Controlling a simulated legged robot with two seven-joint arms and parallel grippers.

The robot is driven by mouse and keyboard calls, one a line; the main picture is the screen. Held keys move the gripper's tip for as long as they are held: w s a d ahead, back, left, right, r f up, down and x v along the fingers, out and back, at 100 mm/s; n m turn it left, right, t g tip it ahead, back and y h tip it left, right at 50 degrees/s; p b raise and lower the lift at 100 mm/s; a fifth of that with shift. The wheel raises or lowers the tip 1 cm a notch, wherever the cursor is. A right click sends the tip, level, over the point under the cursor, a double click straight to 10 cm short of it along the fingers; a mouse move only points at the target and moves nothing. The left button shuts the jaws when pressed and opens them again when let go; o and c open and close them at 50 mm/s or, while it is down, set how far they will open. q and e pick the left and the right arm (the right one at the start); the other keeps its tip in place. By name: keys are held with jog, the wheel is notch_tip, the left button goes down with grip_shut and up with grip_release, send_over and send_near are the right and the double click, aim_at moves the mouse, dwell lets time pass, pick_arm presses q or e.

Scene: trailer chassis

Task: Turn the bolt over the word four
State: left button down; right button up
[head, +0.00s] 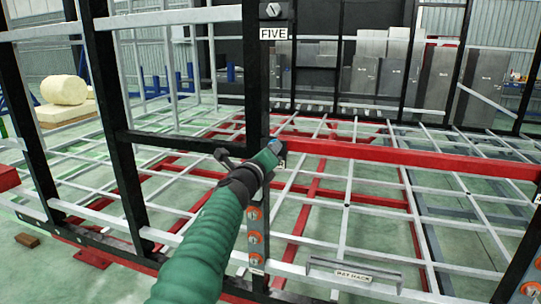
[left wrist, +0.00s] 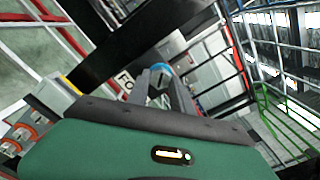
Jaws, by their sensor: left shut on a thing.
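My left gripper (head: 275,150) reaches up from the bottom of the head view to the front black post, below the word FIVE. In the left wrist view, its two grey fingers (left wrist: 160,77) are closed around the bolt on the post, where a small blue part (left wrist: 160,68) shows. A white label (left wrist: 124,80) beside the fingers shows only its first letters, "FO"; the fingers cover the rest. The bolt is mostly hidden by the fingers, so its angle cannot be told. My right gripper is in neither view.
Another bolt (head: 272,10) sits above the FIVE label (head: 274,33). Several orange round fittings (head: 254,213) line the post below my gripper. A red beam (head: 400,158) runs right from the post. A handle marked PAY HACK (head: 352,274) lies low at the right.

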pick_arm(q)
jog(key=shift+d+f+m, duration=0.1)
jog(key=shift+f+m, duration=0.3)
jog(key=shift+m, duration=0.7)
jog(key=c, duration=1.1)
grip_release()
jog(key=shift+w+r, duration=0.1)
jog(key=shift+w, duration=0.05)
jog(key=shift+r, duration=0.2)
